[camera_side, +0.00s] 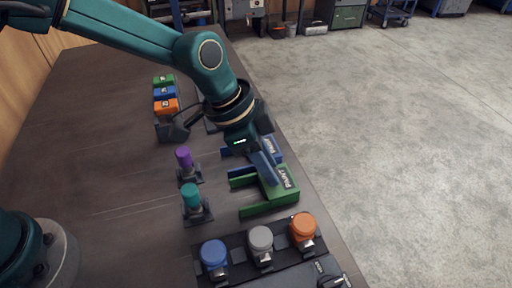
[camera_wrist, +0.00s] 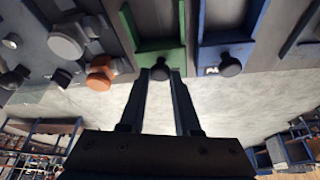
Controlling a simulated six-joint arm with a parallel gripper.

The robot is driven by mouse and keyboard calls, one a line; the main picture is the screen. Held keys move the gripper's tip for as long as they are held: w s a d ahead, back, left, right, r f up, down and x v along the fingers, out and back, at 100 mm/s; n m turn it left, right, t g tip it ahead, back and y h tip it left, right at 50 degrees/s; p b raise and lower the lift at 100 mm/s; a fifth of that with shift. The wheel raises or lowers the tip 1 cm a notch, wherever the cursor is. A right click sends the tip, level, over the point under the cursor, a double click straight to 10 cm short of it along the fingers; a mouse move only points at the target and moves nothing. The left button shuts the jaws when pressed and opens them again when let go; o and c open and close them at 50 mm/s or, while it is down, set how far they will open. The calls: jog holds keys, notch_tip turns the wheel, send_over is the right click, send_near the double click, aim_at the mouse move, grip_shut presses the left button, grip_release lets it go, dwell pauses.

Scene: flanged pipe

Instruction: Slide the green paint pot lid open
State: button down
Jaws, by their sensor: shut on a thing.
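The green paint pot lid (camera_side: 286,180), marked PAINT, is at the right end of two green rails (camera_side: 268,207) in the side view. The green piece (camera_wrist: 160,45) is at the top centre of the wrist view. A black round knob (camera_wrist: 160,71) sits at its near edge. My gripper (camera_wrist: 161,78) has its two fingers on either side of this knob and is shut on it. In the side view my gripper (camera_side: 267,168) reaches down over the green lid and partly hides it. The exact finger contact is hidden there.
A blue paint pot (camera_side: 268,147) with its own knob (camera_wrist: 230,65) stands close beside the green one. Blue, grey and orange round knobs (camera_side: 302,228) stand in front. Purple and teal pegs (camera_side: 191,195) stand to the left. The table edge is close on the right.

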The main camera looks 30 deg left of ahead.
jog(key=shift+s+a, duration=1.65)
jog(key=shift+a, duration=0.05)
jog(key=c, duration=0.6)
grip_release()
jog(key=shift+v, duration=2.6)
jog(key=shift+r, duration=2.7)
